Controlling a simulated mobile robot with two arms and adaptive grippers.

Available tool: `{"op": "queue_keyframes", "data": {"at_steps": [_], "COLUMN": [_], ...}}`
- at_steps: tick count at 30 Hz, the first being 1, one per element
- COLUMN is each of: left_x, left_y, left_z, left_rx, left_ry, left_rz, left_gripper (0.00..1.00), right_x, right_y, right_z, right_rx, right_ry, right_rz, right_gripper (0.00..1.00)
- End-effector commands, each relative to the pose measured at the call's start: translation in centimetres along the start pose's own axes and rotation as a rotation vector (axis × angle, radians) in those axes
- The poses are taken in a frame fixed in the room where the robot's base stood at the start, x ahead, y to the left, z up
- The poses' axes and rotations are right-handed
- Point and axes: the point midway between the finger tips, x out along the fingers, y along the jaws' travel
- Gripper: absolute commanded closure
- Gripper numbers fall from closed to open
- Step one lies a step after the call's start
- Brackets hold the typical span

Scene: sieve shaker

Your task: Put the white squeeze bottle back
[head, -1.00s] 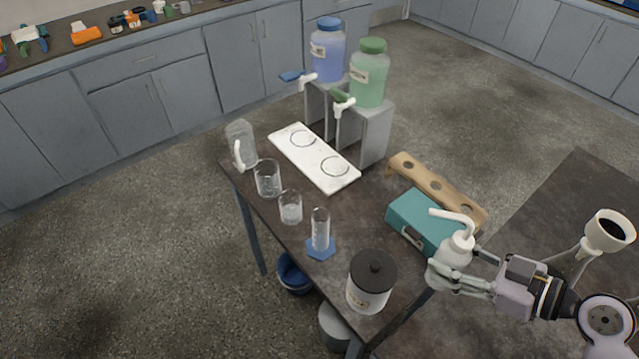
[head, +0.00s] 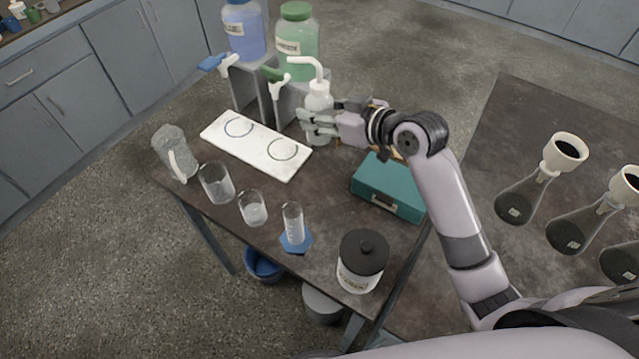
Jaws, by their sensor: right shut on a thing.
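The white squeeze bottle (head: 319,99) with its bent spout is upright near the back of the dark table, just right of the white tray with two ring marks (head: 256,146). My right gripper (head: 312,122) is shut on the bottle from the right side. The bottle's base seems at or close to the table top; I cannot tell whether it touches. Fingers cover part of its lower body. My right arm hides most of the wooden rack behind it. My left gripper is not in view.
Blue (head: 245,30) and green (head: 297,42) dispensers stand on grey stands behind. A teal box (head: 389,186) lies in front of my wrist. A pitcher (head: 174,152), beakers, a cylinder (head: 293,224) and a black-lidded jar (head: 361,262) line the front edge. Flasks with funnels (head: 521,196) stand on the right table.

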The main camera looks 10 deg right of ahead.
Motion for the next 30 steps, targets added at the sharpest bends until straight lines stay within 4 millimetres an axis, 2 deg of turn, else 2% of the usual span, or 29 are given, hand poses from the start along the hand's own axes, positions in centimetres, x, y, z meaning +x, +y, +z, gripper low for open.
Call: {"op": "queue_keyframes", "data": {"at_steps": [15,18,23,30], "left_x": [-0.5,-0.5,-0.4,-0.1], "left_y": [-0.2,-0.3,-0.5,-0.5], "left_z": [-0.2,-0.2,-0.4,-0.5], "left_rx": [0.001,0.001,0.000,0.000], "left_ry": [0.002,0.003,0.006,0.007], "left_rz": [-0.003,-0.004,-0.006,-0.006], "left_gripper": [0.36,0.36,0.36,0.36], "right_x": [4.7,5.3,5.8,7.1], "right_y": [0.1,0.1,0.1,0.1], "right_z": [11.8,13.2,14.3,17.6], "right_rx": [0.006,0.004,0.003,0.004], "right_ry": [-0.004,-0.002,0.000,-0.002], "right_rz": [0.002,0.003,0.002,0.002], "right_gripper": [0.66,0.66,0.66,0.66]}}
